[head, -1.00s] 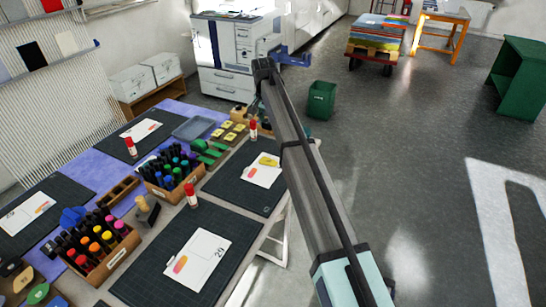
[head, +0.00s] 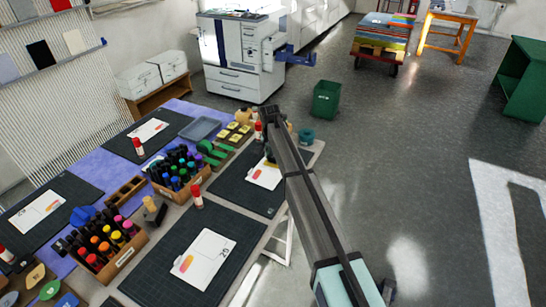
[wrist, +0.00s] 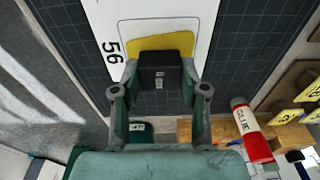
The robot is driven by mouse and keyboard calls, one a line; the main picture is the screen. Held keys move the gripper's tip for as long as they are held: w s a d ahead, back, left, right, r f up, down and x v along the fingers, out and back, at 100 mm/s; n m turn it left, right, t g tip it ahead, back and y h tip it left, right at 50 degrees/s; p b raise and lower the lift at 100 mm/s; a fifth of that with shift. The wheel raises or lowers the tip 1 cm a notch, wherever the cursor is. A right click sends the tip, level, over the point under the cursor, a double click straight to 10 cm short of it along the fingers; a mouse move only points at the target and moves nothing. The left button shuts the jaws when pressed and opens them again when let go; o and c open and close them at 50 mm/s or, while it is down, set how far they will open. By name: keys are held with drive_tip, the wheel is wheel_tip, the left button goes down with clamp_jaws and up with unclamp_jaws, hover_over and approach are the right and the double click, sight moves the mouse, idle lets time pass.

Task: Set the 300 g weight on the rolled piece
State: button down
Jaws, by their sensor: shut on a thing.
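A black block-shaped weight (wrist: 160,84) with a small pale label sits between the fingers of my gripper (wrist: 159,66) in the wrist view. The fingers are shut on its sides. Behind it is a yellow piece (wrist: 178,42) on the white card marked 56 (wrist: 103,18). The weight covers part of the yellow piece; I cannot tell whether they touch. In the head view the card (head: 262,173) lies on the far right dark mat, partly hidden by my arm. The weight is too small and hidden to make out there.
A red-capped glue stick (wrist: 250,130) stands close by the right finger. Other cards, such as the near one (head: 202,258), lie on mats. Marker boxes (head: 105,245) stand to the left. A green bin (head: 326,100) is on the floor.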

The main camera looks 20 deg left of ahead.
drive_tip(key=shift+f, duration=0.55)
drive_tip(key=shift+f, duration=0.1)
drive_tip(key=c, duration=0.6)
unclamp_jaws()
drive_tip(key=shift+f, duration=0.1)
drive_tip(key=r, duration=0.4)
drive_tip(key=s+r+b, duration=0.1)
drive_tip(key=r, duration=0.3)
drive_tip(key=r+b, duration=0.1)
drive_tip(key=r, duration=0.3)
drive_tip(key=shift+s+a+r, duration=0.1)
drive_tip(key=shift+s+r, duration=0.05)
drive_tip(key=shift+s, duration=0.1)
